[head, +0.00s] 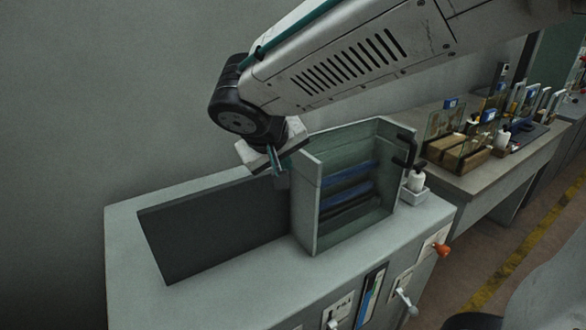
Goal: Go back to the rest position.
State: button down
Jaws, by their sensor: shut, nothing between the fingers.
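My gripper (275,163) hangs at the end of my arm, just above and behind the left side of an open grey box-like holder (308,205). Its fingers look shut and nothing shows between them. The fingertips are small in the picture, and whether they touch the holder's edge cannot be told. The holder has a black handle on its right side and blue and dark bars inside. It stands on a light grey cabinet (125,240).
A dark flat panel (205,235) lies on the cabinet left of the holder. A side bench (445,180) holds frames and bottles. An orange knob (441,248) sticks out in front. The wall is close behind.

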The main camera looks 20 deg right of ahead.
jog(key=v, duration=0.6)
jog(key=s+d+f+g+y, duration=0.2)
jog(key=s+d, duration=0.4)
jog(key=s, duration=0.3)
jog(key=s+d+f+m+g+y, duration=0.1)
jog(key=s+d+f, duration=0.3)
jog(key=s, duration=0.6)
jog(key=d+g+y, duration=0.1)
jog(key=d, duration=0.1)
jog(key=shift+d+f+y, duration=0.25)
jog(key=shift+y, duration=0.05)
jog(key=shift+s+d, duration=0.1)
jog(key=shift+d, duration=0.05)
